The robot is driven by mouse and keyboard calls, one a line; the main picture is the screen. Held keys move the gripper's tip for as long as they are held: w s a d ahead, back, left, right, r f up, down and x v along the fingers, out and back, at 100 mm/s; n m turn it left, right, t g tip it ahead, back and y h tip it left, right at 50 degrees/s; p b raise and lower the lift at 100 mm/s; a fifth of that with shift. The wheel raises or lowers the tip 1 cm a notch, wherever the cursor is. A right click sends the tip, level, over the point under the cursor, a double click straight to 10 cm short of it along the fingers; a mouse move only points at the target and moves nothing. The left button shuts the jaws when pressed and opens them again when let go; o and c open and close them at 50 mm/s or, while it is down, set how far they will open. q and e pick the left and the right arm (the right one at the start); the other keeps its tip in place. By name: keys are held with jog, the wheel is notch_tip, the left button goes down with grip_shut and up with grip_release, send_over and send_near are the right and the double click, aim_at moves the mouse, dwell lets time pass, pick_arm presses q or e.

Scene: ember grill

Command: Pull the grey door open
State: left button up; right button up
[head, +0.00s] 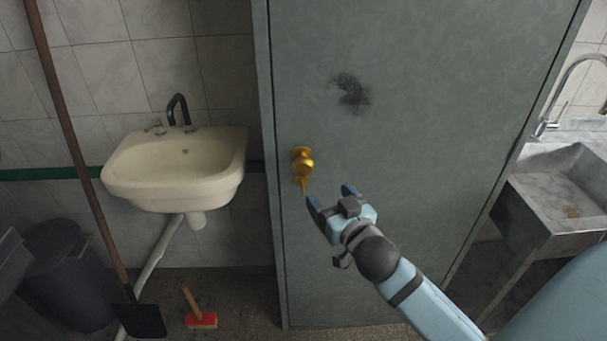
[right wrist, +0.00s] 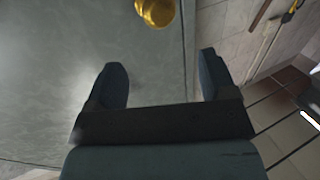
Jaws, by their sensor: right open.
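The grey door (head: 420,120) fills the middle of the head view and looks shut in its frame. A brass knob (head: 303,162) sits near its left edge, with a small brass piece below it. My right gripper (head: 329,198) is open and empty, just below and to the right of the knob, in front of the door. In the right wrist view the knob (right wrist: 156,12) shows at the top edge, beyond the two spread fingers (right wrist: 162,78) and apart from them. My left gripper is not in view.
A cream washbasin (head: 178,170) hangs on the tiled wall left of the door. A stone sink (head: 555,200) is at the right.

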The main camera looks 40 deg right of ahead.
aim_at(306, 169)
jog(key=w, duration=0.4)
jog(key=w+d+p, duration=0.1)
jog(key=w, duration=0.3)
jog(key=w+d, duration=0.1)
jog(key=w, duration=0.4)
jog(key=shift+s, duration=0.1)
jog(key=shift+c, duration=0.3)
